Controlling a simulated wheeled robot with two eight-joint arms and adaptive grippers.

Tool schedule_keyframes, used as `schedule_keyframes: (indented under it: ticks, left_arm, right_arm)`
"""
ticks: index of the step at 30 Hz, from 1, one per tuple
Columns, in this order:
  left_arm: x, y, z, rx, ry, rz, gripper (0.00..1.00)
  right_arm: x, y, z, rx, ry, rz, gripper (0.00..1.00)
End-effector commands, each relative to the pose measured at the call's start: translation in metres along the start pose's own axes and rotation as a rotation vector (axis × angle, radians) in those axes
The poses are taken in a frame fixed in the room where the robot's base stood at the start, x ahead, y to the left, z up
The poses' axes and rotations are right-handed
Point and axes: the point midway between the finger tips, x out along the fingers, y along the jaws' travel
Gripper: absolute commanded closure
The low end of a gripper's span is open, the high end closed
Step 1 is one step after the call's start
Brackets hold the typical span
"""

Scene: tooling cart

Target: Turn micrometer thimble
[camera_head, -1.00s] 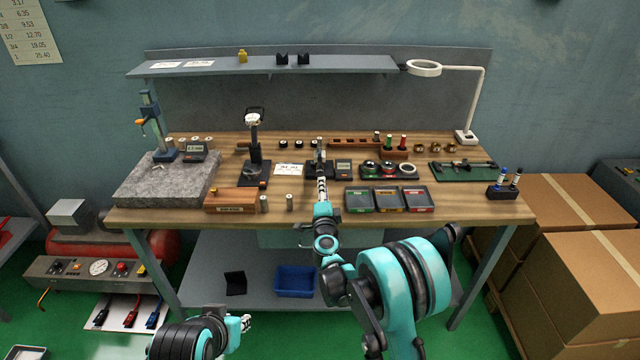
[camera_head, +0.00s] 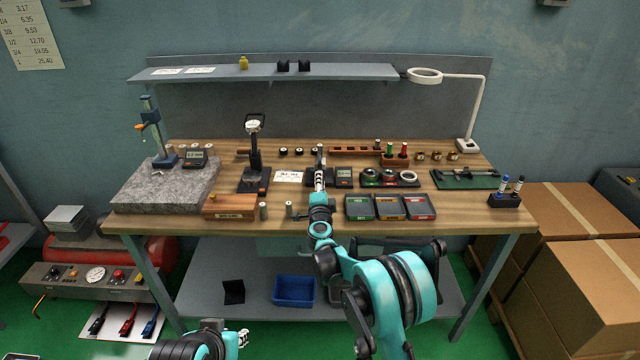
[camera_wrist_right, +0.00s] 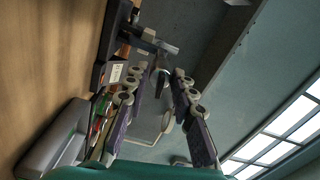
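The micrometer (camera_head: 320,154) stands at the middle of the bench beside a small digital display (camera_head: 344,177). My right gripper (camera_head: 320,178) reaches in from the front and hides much of it. In the right wrist view the two fingers of my gripper (camera_wrist_right: 156,82) are apart. The micrometer (camera_wrist_right: 158,46) shows beyond and between the fingertips, with the display (camera_wrist_right: 115,72) to the left. I cannot tell whether either finger touches it. My left gripper (camera_head: 243,338) is low in front of the bench, away from it, and too small to read.
Three parts bins (camera_head: 389,219) lie right of my right forearm. A gauge stand (camera_head: 254,175) and a wooden box (camera_head: 230,213) stand to the left, with small cylinders near the front edge. Ring gauges (camera_head: 388,187) lie right of the display. A shelf (camera_head: 330,74) hangs behind.

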Motion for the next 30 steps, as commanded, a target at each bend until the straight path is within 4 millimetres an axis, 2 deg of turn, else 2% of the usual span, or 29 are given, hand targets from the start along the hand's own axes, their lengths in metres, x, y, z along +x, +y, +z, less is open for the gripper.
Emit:
schedule_keyframes:
  ticks: [1,2,3,17,30]
  left_arm:
    - [0.0000,0.0000,0.0000,0.000,0.000,0.000,0.74]
    - [0.0000,0.0000,0.0000,0.000,0.000,0.000,0.74]
    - [0.0000,0.0000,0.0000,0.000,0.000,0.000,0.74]
    - [0.0007,0.0000,0.0005,0.000,0.000,0.000,0.74]
    - [0.0027,0.0000,0.0019,0.000,0.000,0.000,0.74]
  right_arm:
    - [-0.0001,0.0000,0.0000,0.000,0.000,0.000,0.90]
    - [-0.0001,0.0000,0.0000,0.000,0.000,0.000,0.98]
    - [-0.0002,0.0000,0.0001,0.000,0.000,0.000,1.00]
    - [-0.0003,0.0004,0.0002,0.077,0.000,0.000,1.00]
    - [-0.0002,0.0005,0.0003,0.441,0.000,0.000,1.00]
